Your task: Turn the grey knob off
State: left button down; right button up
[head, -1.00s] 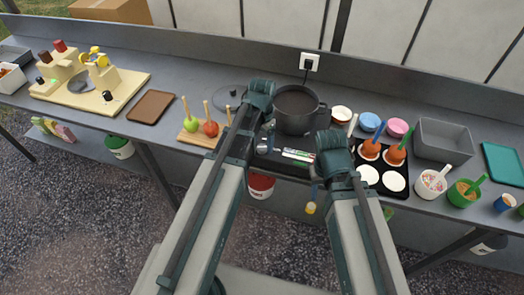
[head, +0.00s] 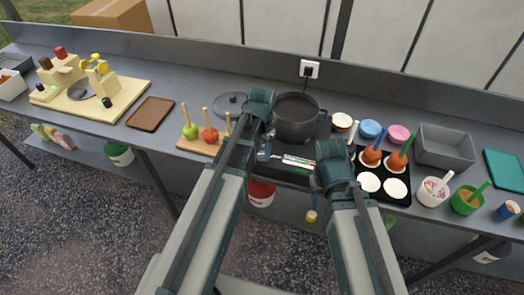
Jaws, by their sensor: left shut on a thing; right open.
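The dark cooker (head: 290,172) sits under the black pot (head: 297,120), with a pale display strip (head: 298,161) on its front. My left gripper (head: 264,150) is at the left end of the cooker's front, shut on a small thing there. This appears to be the grey knob, mostly hidden by the gripper and wrist, so its setting cannot be read. My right gripper (head: 318,185) is low in front of the counter edge, right of the cooker, open and apart from the knob; its fingers are partly hidden.
A board with apples on sticks (head: 203,146) lies left of my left arm. A black tray (head: 398,194) with toffee apples and white discs lies right of my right wrist. A yellow-ended thing (head: 311,215) hangs below the counter edge. Pink, blue and white bowls stand behind the tray.

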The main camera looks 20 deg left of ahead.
pick_arm(q)
jog(key=n, duration=0.6)
jog(key=shift+n, duration=0.3)
jog(key=n, duration=0.3)
jog(key=shift+n, duration=0.3)
jog(key=n, duration=0.3)
jog(key=shift+n, duration=0.3)
jog(key=n, duration=1.3)
jog(key=shift+n, duration=0.7)
